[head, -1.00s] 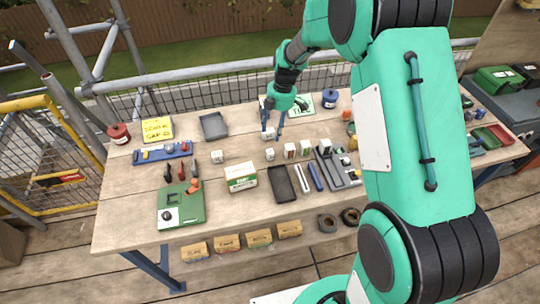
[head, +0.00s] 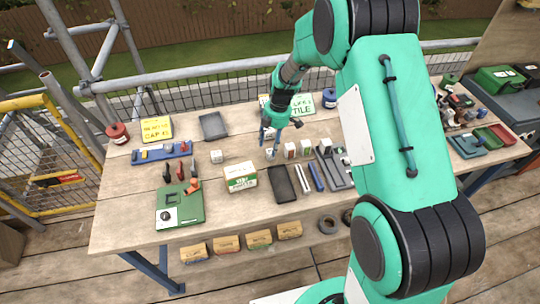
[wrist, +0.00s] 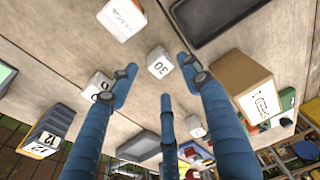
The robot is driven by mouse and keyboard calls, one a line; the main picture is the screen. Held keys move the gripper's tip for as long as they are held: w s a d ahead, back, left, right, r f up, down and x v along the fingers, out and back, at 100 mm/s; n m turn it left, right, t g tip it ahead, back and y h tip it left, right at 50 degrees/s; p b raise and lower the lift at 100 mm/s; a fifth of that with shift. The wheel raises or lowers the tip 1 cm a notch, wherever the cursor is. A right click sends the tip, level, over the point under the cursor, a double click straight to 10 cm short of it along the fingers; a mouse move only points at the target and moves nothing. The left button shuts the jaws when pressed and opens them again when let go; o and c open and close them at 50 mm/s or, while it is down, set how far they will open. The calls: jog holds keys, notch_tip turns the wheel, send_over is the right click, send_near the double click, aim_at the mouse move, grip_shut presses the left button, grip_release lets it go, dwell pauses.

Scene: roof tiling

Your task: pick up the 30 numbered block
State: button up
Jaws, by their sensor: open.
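The 30 numbered block (wrist: 160,62) is a small white cube with a black 30 on its face, seen in the wrist view just ahead of my fingertips. My gripper (wrist: 158,84) is open, with blue fingers spread on both sides of the line to the block and another finger below. Nothing is held between them. In the head view my gripper (head: 269,146) hangs low over the row of white blocks in the middle of the bench. The number is too small to read there, and the fingers partly hide the blocks beneath.
Another white block (wrist: 98,86) stands close beside the left finger in the wrist view. A dark tray (head: 281,184) and a carton (head: 240,177) lie nearer my base. Another white block (head: 216,156) stands to the left, with bare wood around it.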

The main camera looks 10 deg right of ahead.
aim_at(270, 151)
jog(key=shift+f, duration=0.15)
jog(key=shift+s+a+f+b, duration=0.15)
jog(key=shift+f+b, duration=0.2)
jog(key=shift+f, duration=0.9)
jog(key=shift+s+a+f+b, duration=0.1)
jog(key=shift+f+b, duration=0.25)
jog(key=shift+f, duration=0.85)
jog(key=c, duration=1.1)
